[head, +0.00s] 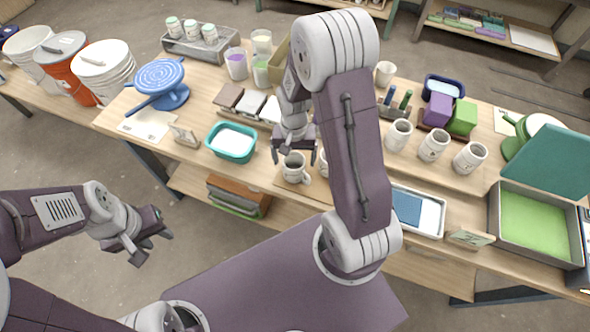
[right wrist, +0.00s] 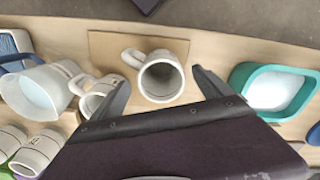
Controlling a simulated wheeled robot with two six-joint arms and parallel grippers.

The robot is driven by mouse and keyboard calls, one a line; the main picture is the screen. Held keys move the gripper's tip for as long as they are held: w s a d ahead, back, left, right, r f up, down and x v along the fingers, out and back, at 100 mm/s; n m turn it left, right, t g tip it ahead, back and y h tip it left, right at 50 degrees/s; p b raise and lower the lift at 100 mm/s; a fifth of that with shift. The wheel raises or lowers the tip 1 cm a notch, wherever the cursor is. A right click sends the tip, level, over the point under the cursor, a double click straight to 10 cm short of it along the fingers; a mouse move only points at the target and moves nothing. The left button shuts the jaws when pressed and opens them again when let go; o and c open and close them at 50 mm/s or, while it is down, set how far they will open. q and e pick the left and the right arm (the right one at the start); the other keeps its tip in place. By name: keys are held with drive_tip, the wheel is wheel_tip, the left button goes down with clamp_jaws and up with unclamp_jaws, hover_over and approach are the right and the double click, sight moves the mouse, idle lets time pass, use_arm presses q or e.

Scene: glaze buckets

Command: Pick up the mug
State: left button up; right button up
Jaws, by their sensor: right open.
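A white speckled mug (head: 294,170) stands near the front edge of the table, on a thin brown board (right wrist: 110,50). In the right wrist view the mug (right wrist: 160,80) shows its open mouth, with its handle toward the left. My right gripper (head: 295,155) is open just above the mug. In the wrist view its fingers (right wrist: 160,84) lie on either side of the mug, and no grip shows. My left gripper (head: 152,247) is open and empty, off to the left in front of the table.
Another mug (right wrist: 94,98) and a white pitcher (right wrist: 40,92) stand close to the left finger in the wrist view. A teal tub (head: 231,142) is left of the mug. Several mugs (head: 434,146) stand further right. My right arm hides part of the table.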

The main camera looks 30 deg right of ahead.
sight(294, 165)
wheel_tip(294, 165, down, 5)
drive_tip(key=shift+s+a+r, duration=0.1)
drive_tip(key=shift+r, duration=0.05)
drive_tip(key=shift+f, duration=0.2)
drive_tip(key=c, duration=1.8)
drive_tip(key=shift+r, duration=0.2)
drive_tip(key=shift+w+r, duration=0.2)
drive_tip(key=shift+r, duration=0.15)
drive_tip(key=r, duration=0.1)
drive_tip(key=d+r, duration=0.1)
drive_tip(key=r, duration=0.2)
drive_tip(key=shift+w+d, duration=0.15)
drive_tip(key=shift+w, duration=0.25)
drive_tip(key=w+d+r, duration=0.5)
drive_tip(key=d+r, duration=0.1)
drive_tip(key=d, duration=0.2)
drive_tip(key=shift+w+d, duration=0.25)
